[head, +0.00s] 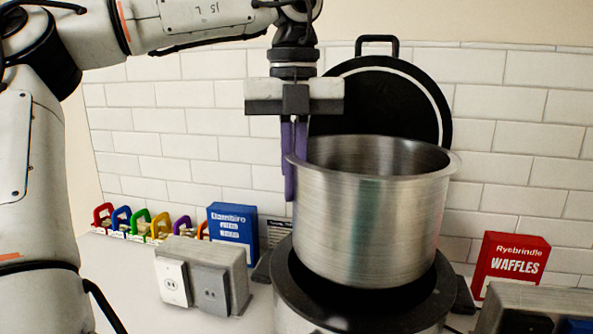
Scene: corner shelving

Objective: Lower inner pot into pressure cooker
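The inner pot (365,220) is a brushed steel, open-topped pot with a flared rim. It is upright, above the pressure cooker (352,312), which has a black top ring and a steel body. The pot's base overlaps the cooker's opening in the head view; I cannot tell how far it is inside. My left gripper (290,178) points down with purple fingers at the pot's left rim. The fingers are close together, shut on the rim, with one finger outside the pot. My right gripper is not in view.
A round black lid or pan (385,95) leans on the tiled wall behind. An outlet box (203,275), a blue box (233,232) and several coloured clips (140,222) stand left. A red waffles box (511,262) and another outlet box (535,305) stand right.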

